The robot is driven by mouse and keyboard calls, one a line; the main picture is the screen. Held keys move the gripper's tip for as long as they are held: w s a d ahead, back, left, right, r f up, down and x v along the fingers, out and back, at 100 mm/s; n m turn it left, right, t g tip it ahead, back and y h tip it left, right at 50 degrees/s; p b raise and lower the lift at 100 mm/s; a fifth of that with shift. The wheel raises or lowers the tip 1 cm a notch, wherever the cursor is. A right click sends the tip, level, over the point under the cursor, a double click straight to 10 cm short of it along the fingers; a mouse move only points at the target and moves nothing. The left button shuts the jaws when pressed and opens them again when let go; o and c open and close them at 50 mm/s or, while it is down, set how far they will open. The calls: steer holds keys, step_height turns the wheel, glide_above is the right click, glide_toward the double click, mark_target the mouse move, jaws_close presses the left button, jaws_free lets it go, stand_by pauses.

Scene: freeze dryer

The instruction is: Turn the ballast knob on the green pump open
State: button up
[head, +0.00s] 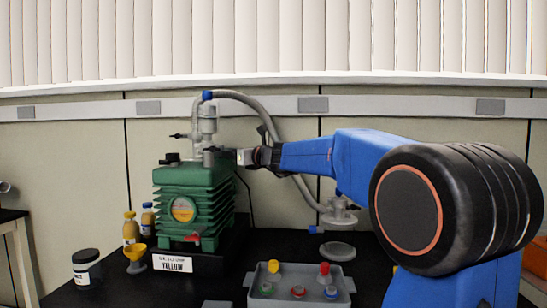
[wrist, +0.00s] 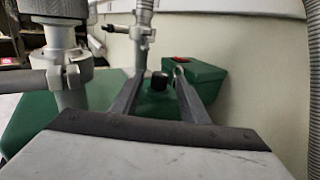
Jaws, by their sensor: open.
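The green pump (head: 185,205) stands on a black base labelled YELLOW in the head view. A dark knob (head: 171,158) sits on its top at the left. My gripper (head: 218,153) reaches in from the right, above the pump's top and close to the metal fittings. In the wrist view a small black knob (wrist: 158,82) on the green top (wrist: 155,103) shows between the two fingers of my gripper (wrist: 159,74). The fingers are apart and empty. I cannot tell whether they are level with the knob or short of it.
A metal pipe fitting (head: 208,125) with a grey hose (head: 262,110) rises from the pump beside my gripper. In the wrist view a large fitting (wrist: 64,75) stands close on the left.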

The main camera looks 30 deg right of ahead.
steer(key=x, duration=0.3)
steer(key=shift+w+a, duration=0.1)
steer(key=shift+w, duration=0.3)
steer(key=shift+n+g+y, duration=1.9)
steer(key=shift+n+y, duration=0.3)
steer(key=shift+y, duration=0.6)
steer(key=v, duration=1.9)
steer(key=shift+s, duration=0.35)
steer(key=shift+f, duration=0.1)
steer(key=shift+n, duration=0.3)
